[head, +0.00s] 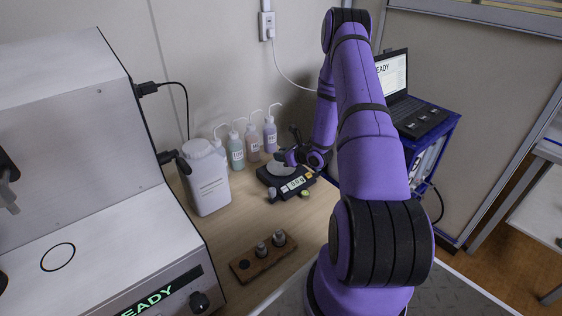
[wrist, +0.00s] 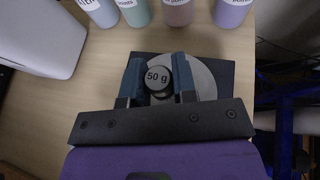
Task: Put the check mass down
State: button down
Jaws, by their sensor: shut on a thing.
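The check mass (wrist: 158,76), a grey knobbed weight marked "50 g", is between the two blue fingers of my gripper (wrist: 158,84) in the wrist view. My gripper is shut on it, over the left part of the round pan (wrist: 207,80) of the black balance. I cannot tell whether the mass touches the pan. In the head view my gripper (head: 290,158) is over the balance (head: 287,184), whose display is lit but too small to read. The mass is not clearly seen there.
A wooden block (head: 265,264) at the front holds two grey masses and shows one dark, empty-looking hole. Several wash bottles (head: 237,152) stand behind the balance. A white jug (head: 207,180) stands to its left, by the large analyser (head: 110,225). A laptop (head: 395,85) sits on a blue cart.

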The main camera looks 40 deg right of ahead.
aim_at(281, 166)
jog(key=shift+w+d, duration=0.15)
jog(key=shift+w, duration=0.1)
jog(key=shift+f, duration=1.8)
jog(key=shift+f, duration=0.15)
jog(key=c, duration=0.9)
grip_release()
